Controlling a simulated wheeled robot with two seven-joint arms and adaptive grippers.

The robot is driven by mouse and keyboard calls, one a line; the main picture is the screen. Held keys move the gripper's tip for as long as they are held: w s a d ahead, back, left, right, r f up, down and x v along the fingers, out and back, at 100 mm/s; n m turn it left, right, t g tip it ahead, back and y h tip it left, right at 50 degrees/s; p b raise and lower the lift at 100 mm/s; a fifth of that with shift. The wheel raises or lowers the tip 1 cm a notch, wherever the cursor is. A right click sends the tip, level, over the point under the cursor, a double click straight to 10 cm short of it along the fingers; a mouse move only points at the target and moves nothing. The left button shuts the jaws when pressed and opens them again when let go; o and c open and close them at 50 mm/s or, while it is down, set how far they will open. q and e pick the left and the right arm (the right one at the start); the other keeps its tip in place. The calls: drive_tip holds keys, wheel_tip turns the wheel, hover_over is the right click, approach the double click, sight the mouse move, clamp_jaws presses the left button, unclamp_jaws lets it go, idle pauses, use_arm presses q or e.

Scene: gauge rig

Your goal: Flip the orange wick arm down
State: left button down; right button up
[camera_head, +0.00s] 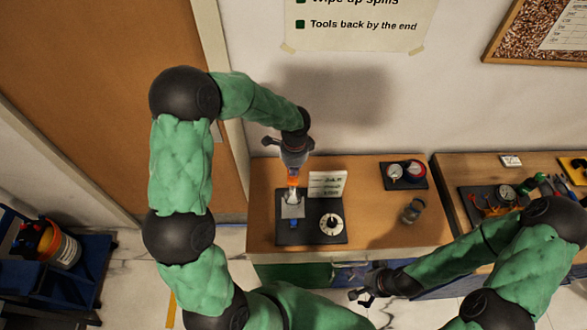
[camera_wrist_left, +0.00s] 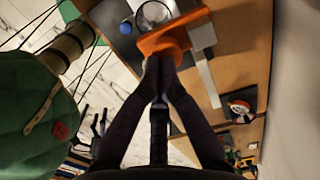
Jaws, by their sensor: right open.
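The orange wick arm (camera_head: 293,181) stands up at the left part of a dark base plate (camera_head: 309,238) on the wooden bench. In the left wrist view the orange wick arm (camera_wrist_left: 165,40) lies right at my fingertips, beside a grey metal strip. My left gripper (camera_head: 293,167) points down just above it. In the left wrist view its fingers (camera_wrist_left: 160,76) come together at the tips and look shut. Whether they touch the orange part is hard to tell. My right gripper (camera_head: 368,289) is open and empty, low in front of the bench.
On the same plate are a white round dial (camera_head: 330,224) and a blue knob (camera_head: 294,224). A white card (camera_head: 327,184) stands behind. A small glass jar (camera_head: 412,211) and a two-gauge board (camera_head: 404,175) are to the right. A second bench adjoins at the right.

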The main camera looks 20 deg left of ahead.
sight(294, 179)
use_arm(q)
wheel_tip(294, 179, down, 8)
drive_tip(key=b, duration=0.5)
drive_tip(key=shift+f+b, duration=0.2)
drive_tip(key=shift+b, duration=0.1)
drive_tip(key=shift+s, duration=0.1)
drive_tip(key=shift+r, duration=0.15)
drive_tip(key=shift+r+p, duration=0.25)
drive_tip(key=shift+p, duration=0.1)
wheel_tip(294, 179, up, 4)
drive_tip(key=p, duration=0.2)
drive_tip(key=shift+d+p, duration=0.15)
drive_tip(key=shift+p, duration=0.15)
wheel_tip(294, 179, up, 8)
drive_tip(key=shift+r, duration=0.2)
drive_tip(key=shift+r+b, duration=0.3)
drive_tip(key=shift+r, duration=0.2)
